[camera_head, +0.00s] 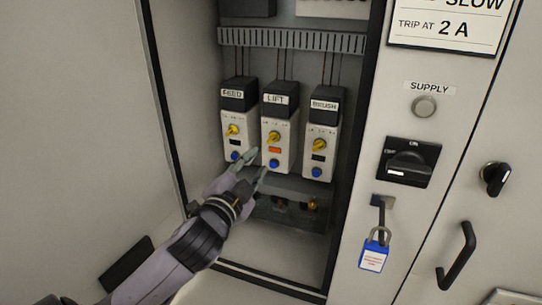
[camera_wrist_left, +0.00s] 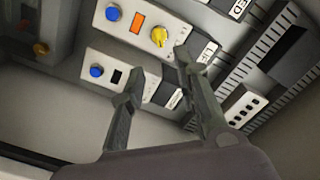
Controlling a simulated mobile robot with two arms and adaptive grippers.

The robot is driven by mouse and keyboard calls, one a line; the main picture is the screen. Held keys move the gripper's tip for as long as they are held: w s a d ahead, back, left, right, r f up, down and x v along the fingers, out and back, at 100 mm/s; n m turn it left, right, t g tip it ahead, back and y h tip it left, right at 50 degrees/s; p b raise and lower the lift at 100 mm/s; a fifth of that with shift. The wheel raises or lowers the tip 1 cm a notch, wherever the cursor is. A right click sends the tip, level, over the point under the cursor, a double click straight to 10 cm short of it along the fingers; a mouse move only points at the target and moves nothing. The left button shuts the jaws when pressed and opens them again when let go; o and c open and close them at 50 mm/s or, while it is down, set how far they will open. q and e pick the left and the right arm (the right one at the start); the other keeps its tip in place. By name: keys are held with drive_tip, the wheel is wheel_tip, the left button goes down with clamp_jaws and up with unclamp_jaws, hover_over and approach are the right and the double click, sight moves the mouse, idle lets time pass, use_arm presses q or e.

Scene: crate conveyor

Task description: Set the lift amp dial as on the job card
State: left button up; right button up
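The LIFT amp dial (camera_head: 273,138) is a yellow knob on the middle white module, above an orange window and a blue button. It also shows in the left wrist view (camera_wrist_left: 159,37), just beyond the fingers; its scale is too small to read. The job card (camera_head: 449,28) at the top right reads "TRIP AT 2 A", and its upper line is cut off. My left gripper (camera_head: 257,163) is open and empty in front of the lower parts of the FEED and LIFT modules. The left wrist view shows its two fingers (camera_wrist_left: 158,72) apart. My right gripper is not seen.
The FEED dial (camera_head: 233,130) and the right-hand module's dial (camera_head: 320,145) flank LIFT closely. A slotted duct (camera_head: 290,39) runs above. The cabinet's right post carries a SUPPLY lamp (camera_head: 423,107), a black rotary switch (camera_head: 408,162) and a blue padlock (camera_head: 374,255).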

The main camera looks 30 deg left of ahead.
sight(273, 140)
use_arm(q)
drive_tip(key=p+x, duration=0.3)
drive_tip(key=x, duration=0.7)
drive_tip(key=shift+w+r, duration=0.1)
drive_tip(key=shift+w+a, duration=0.1)
drive_tip(key=shift+w, duration=0.5)
drive_tip(key=shift+c, duration=0.3)
clamp_jaws()
